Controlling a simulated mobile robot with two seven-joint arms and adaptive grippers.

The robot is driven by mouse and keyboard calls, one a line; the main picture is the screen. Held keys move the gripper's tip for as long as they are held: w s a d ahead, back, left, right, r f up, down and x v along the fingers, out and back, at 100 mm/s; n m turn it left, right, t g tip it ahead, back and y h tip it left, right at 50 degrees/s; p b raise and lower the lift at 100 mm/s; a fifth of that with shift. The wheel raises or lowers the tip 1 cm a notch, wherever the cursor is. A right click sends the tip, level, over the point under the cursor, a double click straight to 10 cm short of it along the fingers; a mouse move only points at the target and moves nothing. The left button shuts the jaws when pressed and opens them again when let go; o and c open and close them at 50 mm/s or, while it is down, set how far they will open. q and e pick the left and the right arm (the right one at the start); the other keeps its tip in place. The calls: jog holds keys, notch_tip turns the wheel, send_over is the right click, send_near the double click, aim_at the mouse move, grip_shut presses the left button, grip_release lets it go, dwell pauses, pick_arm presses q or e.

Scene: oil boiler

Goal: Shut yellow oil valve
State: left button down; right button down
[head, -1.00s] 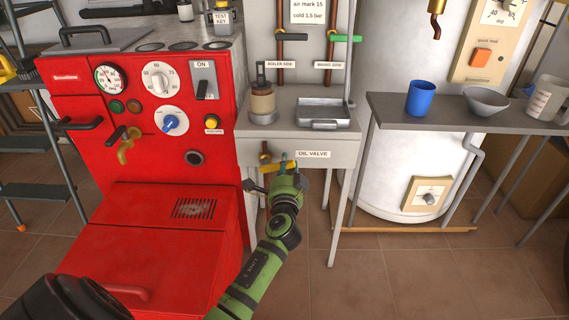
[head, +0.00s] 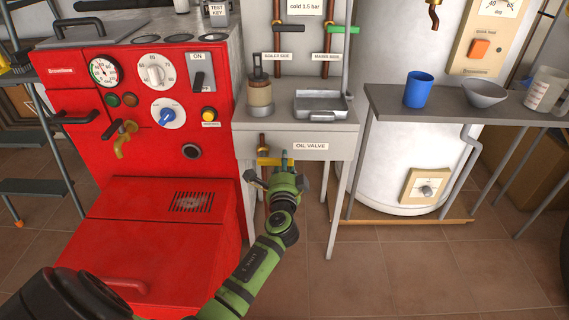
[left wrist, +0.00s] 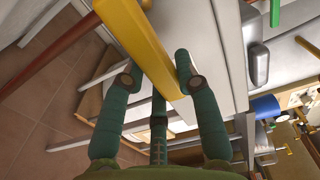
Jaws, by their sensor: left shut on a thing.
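The yellow oil valve lever (head: 264,161) sits on a copper pipe below the grey shelf, left of the OIL VALVE label (head: 311,146). It lies roughly crosswise to the pipe in the head view. My left gripper (head: 284,164) is at the lever's right part and partly hides it. My right gripper is not in view.
The red boiler (head: 150,210) stands close on the left. A side table (head: 450,112) on the right carries a blue cup (head: 418,90). Floor is free below.

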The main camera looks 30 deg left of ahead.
pick_arm(q)
jog(key=c, duration=0.9)
grip_release()
jog(key=v, duration=1.2)
jog(key=shift+s, duration=0.1)
jog(key=shift+a, duration=0.1)
